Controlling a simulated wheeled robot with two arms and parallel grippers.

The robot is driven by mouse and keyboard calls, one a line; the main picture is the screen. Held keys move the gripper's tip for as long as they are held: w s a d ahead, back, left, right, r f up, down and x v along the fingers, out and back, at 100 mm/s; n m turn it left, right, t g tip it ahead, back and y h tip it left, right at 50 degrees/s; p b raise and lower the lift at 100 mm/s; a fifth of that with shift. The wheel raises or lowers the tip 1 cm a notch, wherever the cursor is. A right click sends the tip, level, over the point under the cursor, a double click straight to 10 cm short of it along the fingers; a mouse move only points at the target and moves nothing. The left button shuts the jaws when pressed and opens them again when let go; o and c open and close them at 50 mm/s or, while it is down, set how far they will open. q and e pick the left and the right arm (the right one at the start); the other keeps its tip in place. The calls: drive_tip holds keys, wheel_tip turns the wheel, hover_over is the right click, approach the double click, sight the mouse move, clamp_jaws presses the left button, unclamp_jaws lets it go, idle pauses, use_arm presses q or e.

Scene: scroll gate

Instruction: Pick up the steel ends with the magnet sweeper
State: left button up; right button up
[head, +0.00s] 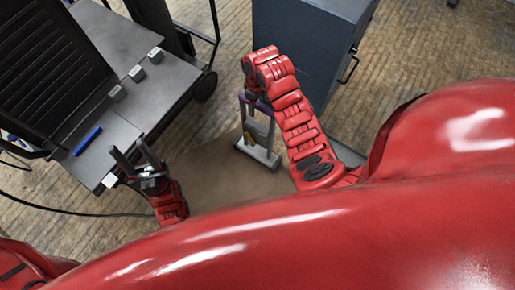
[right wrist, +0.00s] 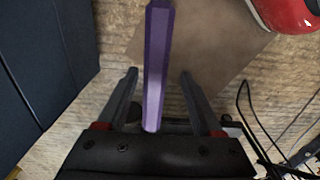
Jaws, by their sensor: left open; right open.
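The magnet sweeper (head: 258,154) stands upright on the floor mat, with a grey base, a frame with a yellowish part and a purple handle on top. My right gripper (head: 252,98) is above it at the handle. In the right wrist view, the purple handle (right wrist: 157,70) lies between the two open fingers of my right gripper (right wrist: 160,85), with gaps on both sides. My left gripper (head: 130,160) is open and empty beside the workbench's near edge. I cannot make out any steel ends on the mat.
A brown mat (head: 215,172) covers the floor around the sweeper. A grey workbench (head: 108,128) with small grey blocks and a blue item (head: 87,141) is at left. A dark blue cabinet (head: 300,45) stands behind the sweeper. A black cable (head: 60,209) runs along the floor.

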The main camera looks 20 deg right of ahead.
drive_tip(key=shift+w+d+f, duration=0.1)
drive_tip(key=shift+w+f, duration=0.05)
drive_tip(key=shift+f, duration=1.05)
drive_tip(key=shift+w+d+f, duration=0.1)
drive_tip(key=shift+f, duration=1.1)
drive_tip(key=shift+f+b, duration=0.25)
drive_tip(key=shift+b, duration=0.15)
drive_tip(key=shift+c, duration=0.3)
clamp_jaws()
